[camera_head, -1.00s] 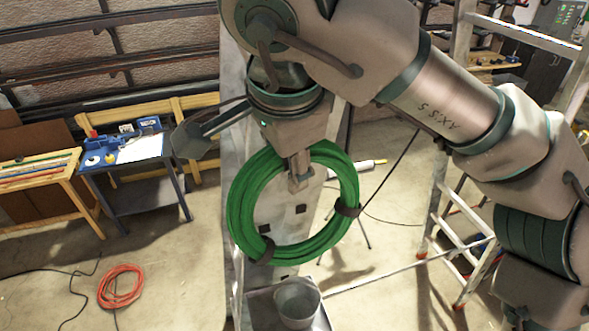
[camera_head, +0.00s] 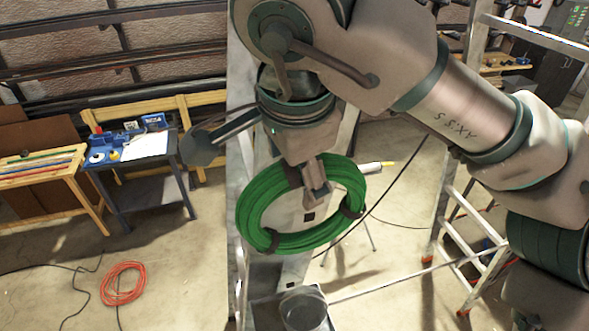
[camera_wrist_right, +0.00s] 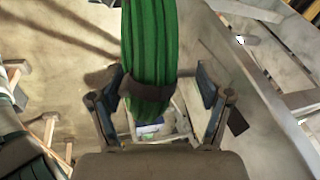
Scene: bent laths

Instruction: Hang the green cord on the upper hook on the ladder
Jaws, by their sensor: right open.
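The green cord (camera_head: 252,214) is a round coil tied with dark bands, tilted in the head view. My right gripper (camera_head: 316,190) is at the coil's upper right part. In the right wrist view the cord (camera_wrist_right: 150,40) passes between the two fingers of my right gripper (camera_wrist_right: 160,85). The fingers stand apart, with a clear gap on the right side of the cord. A grey ladder (camera_head: 240,155) stands behind the coil, partly hidden by my arm. I cannot make out the upper hook. My left gripper is not in view.
A grey bucket (camera_head: 303,309) stands below the coil. Another ladder with red feet (camera_head: 447,200) stands at the right. A dark bench with blue tools (camera_head: 140,150) is at the left. An orange cable coil (camera_head: 122,284) lies on the open floor.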

